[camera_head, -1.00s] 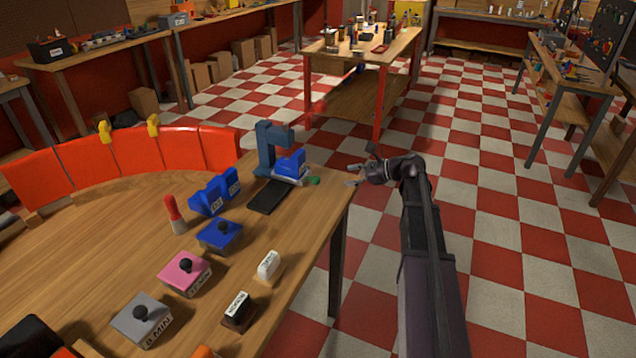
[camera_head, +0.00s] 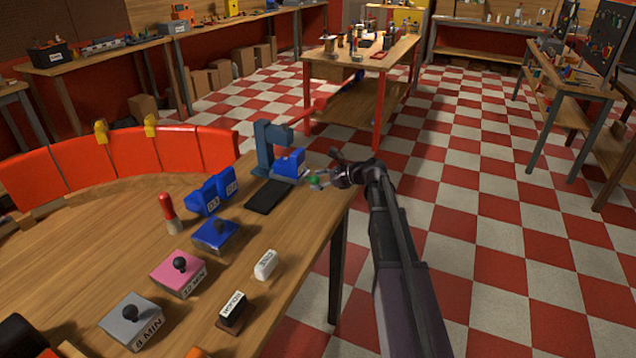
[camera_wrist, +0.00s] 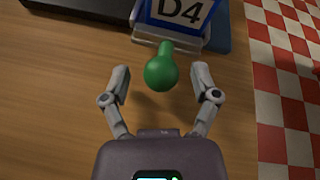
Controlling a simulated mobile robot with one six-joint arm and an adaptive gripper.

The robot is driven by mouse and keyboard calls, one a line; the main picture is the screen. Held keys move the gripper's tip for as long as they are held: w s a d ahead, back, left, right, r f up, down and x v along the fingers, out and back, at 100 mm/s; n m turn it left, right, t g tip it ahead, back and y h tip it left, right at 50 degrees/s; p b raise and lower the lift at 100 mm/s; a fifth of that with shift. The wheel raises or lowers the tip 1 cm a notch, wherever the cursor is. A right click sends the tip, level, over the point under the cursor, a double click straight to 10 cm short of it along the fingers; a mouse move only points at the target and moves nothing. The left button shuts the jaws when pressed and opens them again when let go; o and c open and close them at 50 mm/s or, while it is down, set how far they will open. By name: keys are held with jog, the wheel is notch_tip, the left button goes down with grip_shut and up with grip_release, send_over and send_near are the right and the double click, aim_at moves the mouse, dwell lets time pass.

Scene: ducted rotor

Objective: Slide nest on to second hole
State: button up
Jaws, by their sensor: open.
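The nest (camera_wrist: 185,42) is a pale, clear-looking carriage at the foot of the blue press stand (camera_head: 264,148). It carries a blue block (camera_head: 290,163) marked D4, whose label shows in the wrist view (camera_wrist: 180,10). A green round-ended knob (camera_wrist: 161,72) sticks out from the nest toward me; it also shows in the head view (camera_head: 314,181). My gripper (camera_head: 320,181) is open at the table's right edge, and in the wrist view its fingers (camera_wrist: 160,84) stand on either side of the knob, apart from it. The holes are not visible.
A black flat strip (camera_head: 269,196) lies in front of the stand. Blue blocks (camera_head: 212,193), a red-topped peg (camera_head: 169,212) and blue, pink and grey knobbed blocks stand nearer on the table (camera_head: 110,235). Open checkered floor lies to the right.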

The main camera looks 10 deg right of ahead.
aim_at(323, 180)
grip_shut()
jog(key=shift+w+d, duration=0.7)
jog(key=shift+w, duration=0.25)
jog(key=shift+w+d, duration=0.65)
jog(key=shift+w, duration=0.3)
grip_release()
jog(key=shift+s+a, duration=0.1)
jog(key=shift+s, duration=0.05)
